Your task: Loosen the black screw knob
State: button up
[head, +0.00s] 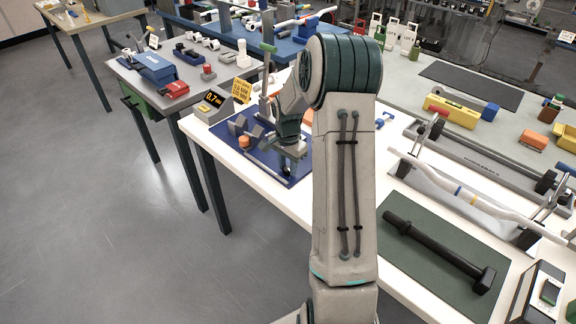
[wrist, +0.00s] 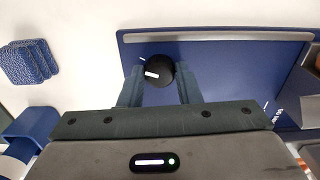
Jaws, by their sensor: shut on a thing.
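The black screw knob (wrist: 158,70) shows in the wrist view as a round black cap with a white mark, on a blue plate (wrist: 225,65). A short white line lies on the plate just beyond the knob's upper left. My gripper (wrist: 160,82) is shut on the knob, with one dark finger on each side of it. In the head view my gripper (head: 290,157) is low over the blue plate (head: 302,176) on the white table.
A grey device with an orange knob (head: 244,141) stands left of my gripper. Blue textured pads (wrist: 29,63) lie left in the wrist view. A green mat with a black bar (head: 440,251) lies right.

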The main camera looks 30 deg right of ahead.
jog(key=n, duration=0.5)
jog(key=shift+b, duration=0.4)
jog(key=n, duration=0.5)
jog(key=shift+r+n, duration=0.1)
jog(key=shift+n, duration=0.3)
jog(key=n, duration=0.5)
jog(key=shift+w+n, duration=0.1)
jog(key=shift+n, duration=0.2)
jog(key=n, duration=0.5)
jog(key=shift+p, duration=0.4)
jog(key=shift+n, duration=0.3)
jog(key=o, duration=1)
jog(key=shift+c, duration=0.2)
